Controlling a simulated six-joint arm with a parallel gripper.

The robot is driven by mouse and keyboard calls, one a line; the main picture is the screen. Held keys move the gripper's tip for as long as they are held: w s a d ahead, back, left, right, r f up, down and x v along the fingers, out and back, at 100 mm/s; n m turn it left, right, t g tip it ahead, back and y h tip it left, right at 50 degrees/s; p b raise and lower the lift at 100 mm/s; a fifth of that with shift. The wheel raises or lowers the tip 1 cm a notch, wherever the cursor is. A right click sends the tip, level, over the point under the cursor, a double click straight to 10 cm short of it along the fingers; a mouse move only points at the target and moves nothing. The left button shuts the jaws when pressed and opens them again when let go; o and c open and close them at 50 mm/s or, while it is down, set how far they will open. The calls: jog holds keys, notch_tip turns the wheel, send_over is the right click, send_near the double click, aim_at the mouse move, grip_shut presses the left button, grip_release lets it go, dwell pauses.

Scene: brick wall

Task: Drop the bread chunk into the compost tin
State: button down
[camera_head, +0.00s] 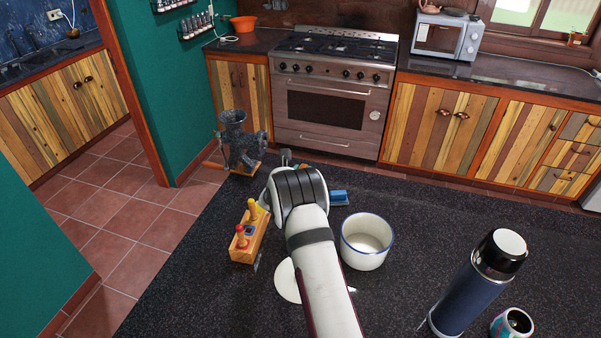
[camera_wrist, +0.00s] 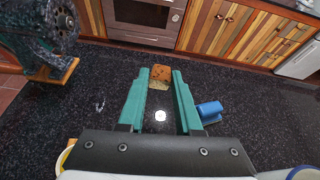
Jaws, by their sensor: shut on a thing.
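The bread chunk (camera_wrist: 160,77) is a brown block with a paler lower edge, seen between the fingertips in the wrist view. My gripper (camera_wrist: 161,74) has teal fingers and is shut on the bread chunk. In the head view my own arm hides most of the gripper and the bread. The compost tin looks to be the white pot with a blue rim (camera_head: 366,242), open at the top and upright on the dark counter, right of my arm. Part of its rim shows at the bottom right of the wrist view (camera_wrist: 304,173). The bread is apart from the tin, beyond it.
A blue object (camera_head: 340,197) lies behind the tin. A wooden holder with coloured handles (camera_head: 247,240) and a white plate (camera_head: 284,282) are left. A dark grinder (camera_head: 240,142) stands back left. A tall flask (camera_head: 470,295) and a cup (camera_head: 512,324) stand right.

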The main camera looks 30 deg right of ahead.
jog(key=s+d+r+m+g+h, duration=0.25)
jog(key=s+m+g, duration=0.25)
jog(key=s, duration=0.7)
jog(key=s+d+r+m+g+h, duration=0.1)
jog(key=s+d+m+g+h, duration=0.25)
jog(key=s, duration=0.95)
jog(key=shift+m+g+y, duration=0.25)
jog(key=shift+g+y, duration=0.2)
jog(key=shift+y, duration=0.45)
jog(key=f, duration=0.5)
jog(key=shift+w+a+f, duration=0.15)
jog(key=shift+w+a, duration=0.05)
jog(key=shift+a, duration=0.05)
jog(key=c, duration=0.5)
grip_release()
jog(key=v, duration=1.5)
jog(key=shift+a+r, duration=0.25)
jog(key=shift+a, duration=0.1)
